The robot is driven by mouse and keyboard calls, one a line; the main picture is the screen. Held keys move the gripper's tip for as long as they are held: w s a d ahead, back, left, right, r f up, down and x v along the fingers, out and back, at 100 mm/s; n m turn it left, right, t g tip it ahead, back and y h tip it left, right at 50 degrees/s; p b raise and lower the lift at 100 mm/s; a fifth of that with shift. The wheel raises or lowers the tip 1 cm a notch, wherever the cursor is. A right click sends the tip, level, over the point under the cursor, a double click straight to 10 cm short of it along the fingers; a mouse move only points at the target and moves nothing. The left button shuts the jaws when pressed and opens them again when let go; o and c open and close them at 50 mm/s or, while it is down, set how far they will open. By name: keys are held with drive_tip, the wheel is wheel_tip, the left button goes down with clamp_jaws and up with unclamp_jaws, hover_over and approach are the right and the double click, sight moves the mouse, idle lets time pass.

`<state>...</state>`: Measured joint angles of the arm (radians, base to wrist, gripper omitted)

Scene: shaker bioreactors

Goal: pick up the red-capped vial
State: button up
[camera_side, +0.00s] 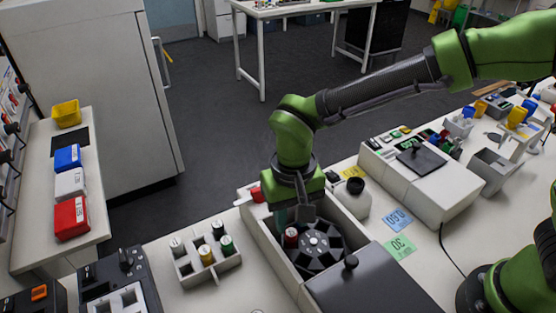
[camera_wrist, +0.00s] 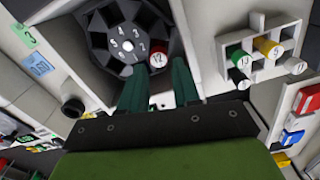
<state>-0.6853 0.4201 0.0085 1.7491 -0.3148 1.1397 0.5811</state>
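The red-capped vial (camera_side: 291,237) stands in a slot at the edge of a black numbered carousel (camera_side: 330,251), inside an open white box. In the wrist view the red vial (camera_wrist: 157,46) shows its pale, marked top facing the camera. My gripper (camera_wrist: 160,67) is open, with its two dark green fingers apart. In the side view my gripper (camera_side: 283,216) hangs over the box, just above and left of the vial. I cannot tell whether a finger touches it.
A white rack (camera_side: 190,275) with white, yellow and green vials stands left of the box. A dark lid (camera_side: 368,289) with a knob covers the box's near part. The box walls (camera_side: 262,244) surround the carousel closely.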

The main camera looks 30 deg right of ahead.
sight(291, 231)
wheel_tip(291, 231, down, 5)
drive_tip(key=shift+f, duration=0.1)
drive_tip(key=shift+c, duration=0.4)
drive_tip(key=c, duration=0.4)
drive_tip(key=shift+o, duration=0.2)
drive_tip(key=shift+r, duration=0.2)
wheel_tip(291, 231, up, 10)
drive_tip(key=shift+f, duration=0.1)
